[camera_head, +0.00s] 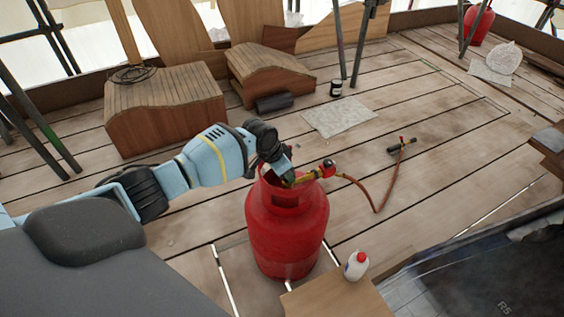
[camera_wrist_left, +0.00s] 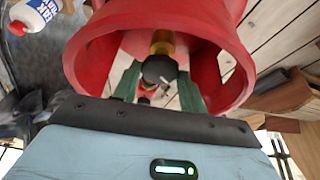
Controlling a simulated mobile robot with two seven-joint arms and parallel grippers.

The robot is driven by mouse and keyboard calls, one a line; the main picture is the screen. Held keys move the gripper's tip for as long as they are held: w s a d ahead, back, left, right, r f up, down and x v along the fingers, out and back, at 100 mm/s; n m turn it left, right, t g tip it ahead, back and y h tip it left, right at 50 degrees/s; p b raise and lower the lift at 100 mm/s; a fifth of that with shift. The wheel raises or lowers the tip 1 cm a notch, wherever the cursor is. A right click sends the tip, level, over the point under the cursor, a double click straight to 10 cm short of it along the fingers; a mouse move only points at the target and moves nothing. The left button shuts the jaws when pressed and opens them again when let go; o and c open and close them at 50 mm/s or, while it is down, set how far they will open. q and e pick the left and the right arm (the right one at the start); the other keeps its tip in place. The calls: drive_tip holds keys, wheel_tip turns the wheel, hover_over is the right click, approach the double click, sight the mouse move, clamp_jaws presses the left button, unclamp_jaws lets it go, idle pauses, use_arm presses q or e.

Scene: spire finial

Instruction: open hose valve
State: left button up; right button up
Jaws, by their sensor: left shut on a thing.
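A red gas cylinder (camera_head: 287,232) stands upright on the plank floor; its collar (camera_wrist_left: 85,55) fills the top of the left wrist view. My left gripper (camera_head: 284,174) reaches into the collar from the left. In the wrist view its fingers (camera_wrist_left: 160,78) are shut on a dark round valve knob (camera_wrist_left: 159,69), below a brass valve stem (camera_wrist_left: 163,42). A yellow and red regulator (camera_head: 322,170) sticks out to the right of the collar. A red hose (camera_head: 375,200) runs from it to a torch (camera_head: 402,145) on the floor. My right gripper is not in view.
Wooden blocks (camera_head: 165,105), a dark roll (camera_head: 274,102) and a pale sheet (camera_head: 338,117) lie behind. The floor right of the hose is mostly clear.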

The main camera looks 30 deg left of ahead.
use_arm(q)
drive_tip(key=shift+s+d+r+n+p, duration=0.1)
drive_tip(key=shift+d+r+n+p, duration=0.05)
drive_tip(key=shift+n+p, duration=0.25)
drive_tip(key=shift+n+y+p, duration=0.3)
drive_tip(key=shift+n+p, duration=0.2)
drive_tip(key=shift+p, duration=0.05)
drive_tip(key=shift+f+n+p, duration=0.2)
drive_tip(key=shift+n+p, duration=0.2)
drive_tip(key=shift+p, duration=0.05)
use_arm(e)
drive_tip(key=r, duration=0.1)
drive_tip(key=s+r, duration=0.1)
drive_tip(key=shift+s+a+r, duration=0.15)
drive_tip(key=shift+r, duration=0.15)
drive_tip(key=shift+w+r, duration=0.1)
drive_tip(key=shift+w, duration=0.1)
use_arm(q)
drive_tip(key=o, duration=1)
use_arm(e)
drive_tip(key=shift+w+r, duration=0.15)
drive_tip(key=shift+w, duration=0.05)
